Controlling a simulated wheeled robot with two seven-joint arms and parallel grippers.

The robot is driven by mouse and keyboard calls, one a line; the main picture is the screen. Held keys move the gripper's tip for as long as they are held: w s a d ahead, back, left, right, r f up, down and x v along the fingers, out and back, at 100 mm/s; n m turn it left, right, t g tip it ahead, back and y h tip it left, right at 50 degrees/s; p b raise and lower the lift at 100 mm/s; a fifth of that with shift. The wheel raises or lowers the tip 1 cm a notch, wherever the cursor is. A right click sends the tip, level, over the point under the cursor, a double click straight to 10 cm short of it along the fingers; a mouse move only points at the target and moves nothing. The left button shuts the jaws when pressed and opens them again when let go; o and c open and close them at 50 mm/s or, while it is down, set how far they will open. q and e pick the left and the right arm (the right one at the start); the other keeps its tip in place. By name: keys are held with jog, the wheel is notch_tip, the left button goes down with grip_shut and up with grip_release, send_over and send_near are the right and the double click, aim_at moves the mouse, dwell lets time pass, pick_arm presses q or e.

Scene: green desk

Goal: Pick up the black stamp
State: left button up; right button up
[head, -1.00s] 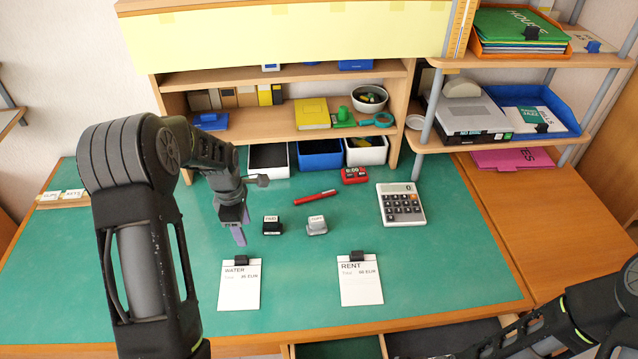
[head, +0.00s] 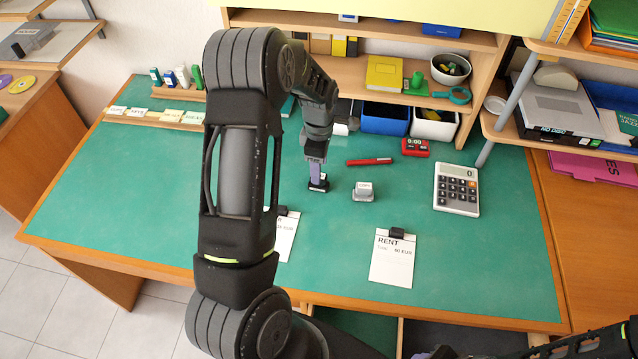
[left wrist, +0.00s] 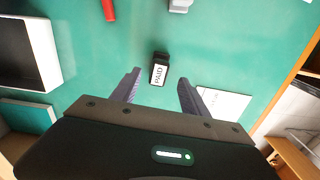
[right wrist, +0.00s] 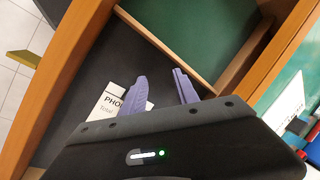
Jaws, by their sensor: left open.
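The black stamp with a white "PAID" label (left wrist: 159,72) stands on the green desk. In the head view the black stamp (head: 318,187) is partly hidden by my left gripper (head: 316,172), which points down just over it. In the left wrist view my left gripper (left wrist: 159,80) is open, with the stamp around the gap between its fingertips and not clamped. My right gripper (right wrist: 160,77) is open and empty above an open drawer at the desk's front.
A grey stamp (head: 363,192) stands right of the black one, with a red pen (head: 369,162) behind. The RENT sheet (head: 393,262) lies in front and a calculator (head: 456,189) to the right. Trays (head: 384,120) stand behind.

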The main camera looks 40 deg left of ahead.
pick_arm(q)
notch_tip(320, 180, down, 5)
jog(key=b, duration=0.3)
jog(key=shift+a+f, duration=0.1)
pick_arm(e)
jog(key=f, duration=0.2)
jog(key=shift+w+a+f, duration=0.1)
jog(key=shift+w+f, duration=0.1)
jog(key=shift+f, duration=0.15)
pick_arm(q)
jog(key=shift+c, duration=0.3)
grip_shut()
